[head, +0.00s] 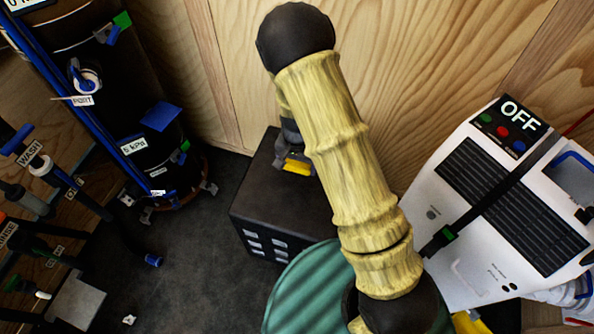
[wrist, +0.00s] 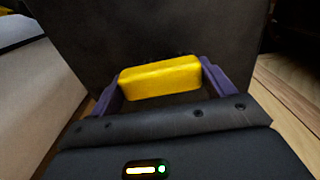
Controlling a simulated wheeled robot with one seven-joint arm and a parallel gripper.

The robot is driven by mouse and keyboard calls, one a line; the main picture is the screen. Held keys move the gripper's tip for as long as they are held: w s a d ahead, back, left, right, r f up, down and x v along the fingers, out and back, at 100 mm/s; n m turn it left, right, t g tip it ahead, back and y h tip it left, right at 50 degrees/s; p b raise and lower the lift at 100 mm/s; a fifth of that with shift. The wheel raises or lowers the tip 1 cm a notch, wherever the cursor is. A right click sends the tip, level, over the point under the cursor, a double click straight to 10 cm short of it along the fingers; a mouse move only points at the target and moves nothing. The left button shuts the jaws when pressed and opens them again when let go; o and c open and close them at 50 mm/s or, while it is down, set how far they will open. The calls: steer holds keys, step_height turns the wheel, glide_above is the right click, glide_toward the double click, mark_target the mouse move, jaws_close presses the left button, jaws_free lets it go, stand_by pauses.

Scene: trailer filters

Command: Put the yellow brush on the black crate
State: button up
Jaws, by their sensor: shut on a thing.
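The yellow brush (wrist: 160,79) is a small yellow block held between the two purple fingers of my gripper (wrist: 161,84) in the wrist view. In the head view my gripper (head: 291,150) is partly hidden behind my arm, and the brush (head: 297,167) shows just below it. The black crate (head: 275,205) stands on the dark floor, with several pale slots on its front. The brush is over the top of the crate. I cannot tell whether it touches the top. The crate's dark face (wrist: 150,35) fills the wrist view behind the brush.
A white machine marked OFF (head: 490,210) stands to the right. A green ribbed round object (head: 300,290) is in front of the crate. A dark tank (head: 110,100) with blue pipes stands at left. Wooden walls (head: 430,60) close the back.

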mark_target(297, 171)
steer(key=shift+f+b, duration=0.8)
steer(key=shift+f, duration=1.1)
steer(key=o, duration=1)
steer(key=shift+o, duration=0.2)
step_height(297, 171, up, 12)
steer(key=p, duration=0.4)
steer(key=shift+r, duration=0.1)
